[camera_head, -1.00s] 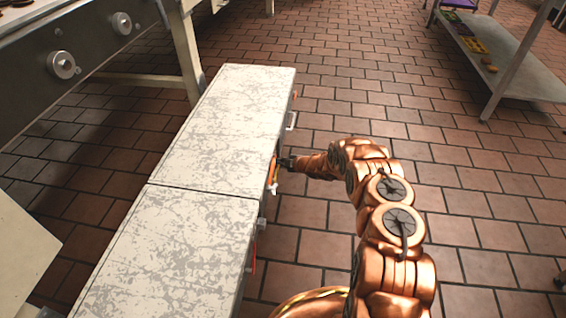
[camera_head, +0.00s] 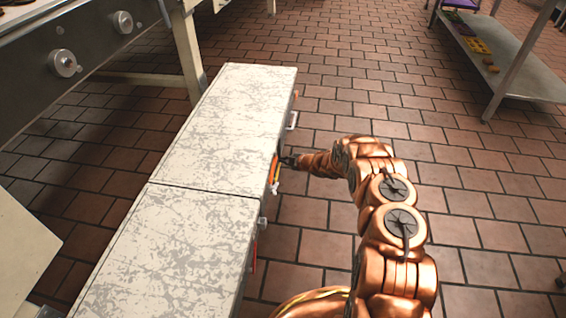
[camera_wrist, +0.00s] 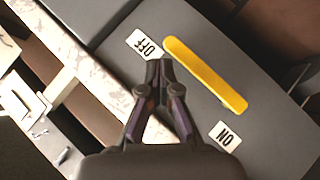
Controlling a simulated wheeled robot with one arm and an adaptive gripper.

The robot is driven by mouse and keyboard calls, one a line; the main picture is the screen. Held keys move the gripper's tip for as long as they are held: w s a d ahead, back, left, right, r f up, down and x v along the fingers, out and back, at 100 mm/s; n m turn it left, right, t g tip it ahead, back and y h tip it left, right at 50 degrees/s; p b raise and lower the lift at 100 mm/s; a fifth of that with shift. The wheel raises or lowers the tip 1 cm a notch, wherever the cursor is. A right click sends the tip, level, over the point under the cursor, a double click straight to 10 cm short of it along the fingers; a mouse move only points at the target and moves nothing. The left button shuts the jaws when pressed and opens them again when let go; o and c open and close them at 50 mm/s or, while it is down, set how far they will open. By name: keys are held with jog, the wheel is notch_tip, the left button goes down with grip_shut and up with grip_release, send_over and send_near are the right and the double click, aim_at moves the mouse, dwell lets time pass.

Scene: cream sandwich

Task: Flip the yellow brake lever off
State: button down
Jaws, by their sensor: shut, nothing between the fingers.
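The yellow brake lever (camera_wrist: 207,76) is a long bar on a grey panel (camera_wrist: 105,12) in the wrist view. It slants from near the OFF label (camera_wrist: 145,45) at upper left down to near the ON label (camera_wrist: 225,136) at lower right. My gripper (camera_wrist: 158,66) is shut and empty. Its tips are beside the lever's upper-left end, just below the OFF label; I cannot tell whether they touch the lever. In the head view my gripper (camera_head: 287,161) is at the right side of the white cabinet, by the small orange-yellow lever (camera_head: 274,170).
The long white cabinet (camera_head: 215,125) has a scratched top and handles on its right side. A machine with knobs (camera_head: 62,63) is at upper left. A metal shelf (camera_head: 505,65) with trays stands at upper right. The tiled floor between is clear.

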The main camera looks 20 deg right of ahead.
jog(key=s+d+r+p, duration=0.1)
jog(key=s+d+r, duration=0.1)
jog(key=d+r, duration=0.3)
jog(key=shift+s+d+r, duration=0.25)
jog(key=shift+s+r, duration=0.05)
jog(key=shift+r, duration=0.25)
